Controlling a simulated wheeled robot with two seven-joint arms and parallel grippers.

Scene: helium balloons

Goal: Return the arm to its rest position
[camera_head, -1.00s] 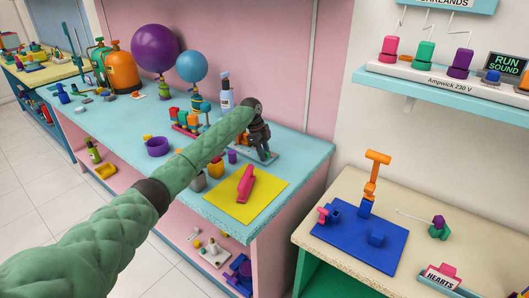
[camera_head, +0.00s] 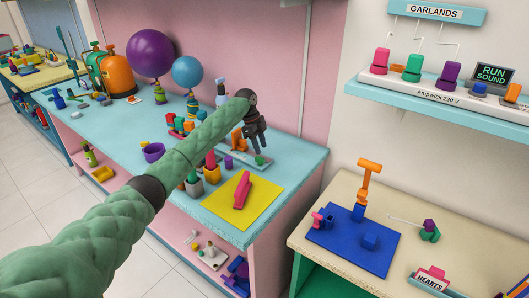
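My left arm comes in from the lower left across the teal-topped counter (camera_head: 300,165). Its dark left gripper (camera_head: 258,150) points down above a pale grey board (camera_head: 236,158) near the counter's right end. The fingers look slightly apart, with nothing visible between them. A small green piece (camera_head: 261,161) lies on the board just below the fingertips. An orange piece (camera_head: 238,139) stands on the board, left of the gripper. My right gripper is not in view.
A pink stapler-like object (camera_head: 242,190) lies on a yellow sheet (camera_head: 222,205) at the counter's front. Purple (camera_head: 150,53) and blue (camera_head: 187,72) balloons stand behind my arm. A cream table (camera_head: 320,262) with a blue mat (camera_head: 345,247) is at right, below a shelf (camera_head: 430,98).

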